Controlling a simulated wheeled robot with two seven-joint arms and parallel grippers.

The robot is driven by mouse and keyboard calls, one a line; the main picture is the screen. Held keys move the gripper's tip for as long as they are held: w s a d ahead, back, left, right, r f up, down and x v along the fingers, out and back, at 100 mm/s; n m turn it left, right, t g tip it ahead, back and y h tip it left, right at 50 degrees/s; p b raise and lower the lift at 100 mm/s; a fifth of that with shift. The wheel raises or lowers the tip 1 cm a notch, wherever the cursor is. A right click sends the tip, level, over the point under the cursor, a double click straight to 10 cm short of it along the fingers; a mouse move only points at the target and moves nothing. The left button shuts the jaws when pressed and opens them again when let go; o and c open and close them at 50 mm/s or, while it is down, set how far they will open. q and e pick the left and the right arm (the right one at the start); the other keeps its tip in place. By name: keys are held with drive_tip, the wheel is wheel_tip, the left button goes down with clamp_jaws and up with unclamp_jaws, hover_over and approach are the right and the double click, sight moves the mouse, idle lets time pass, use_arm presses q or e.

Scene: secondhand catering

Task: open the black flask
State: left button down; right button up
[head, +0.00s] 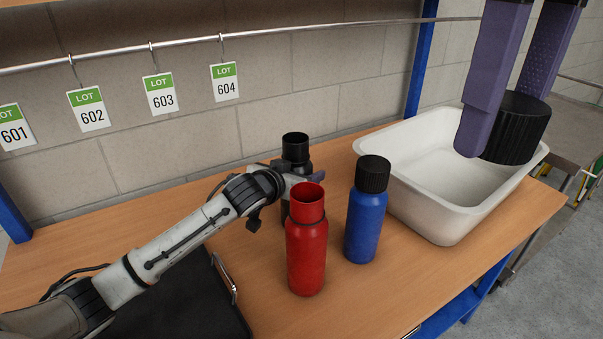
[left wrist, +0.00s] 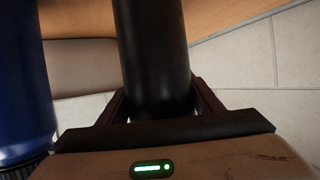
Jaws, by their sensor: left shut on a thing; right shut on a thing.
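The black flask (head: 296,150) stands upright on the wooden table behind the red flask, its mouth bare with no cap on it. My left gripper (head: 300,182) is shut around its body, partly hidden behind the red flask. In the left wrist view the dark flask body (left wrist: 156,50) sits between the two fingers (left wrist: 160,108). My right gripper (head: 508,120) is shut on a black ribbed cap (head: 520,128) and holds it in the air at the right, in front of the white tub in the picture.
An uncapped red flask (head: 306,250) and a blue flask (head: 364,220) with a black cap stand close in front of the black flask. The white tub (head: 440,228) looks empty. A dark flat item (head: 190,300) lies front left. Lot tags (head: 225,82) hang from a rail.

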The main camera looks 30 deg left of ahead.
use_arm(q)
drive_tip(key=shift+f, duration=0.1)
drive_tip(key=c, duration=0.6)
unclamp_jaws()
drive_tip(key=shift+o, duration=0.2)
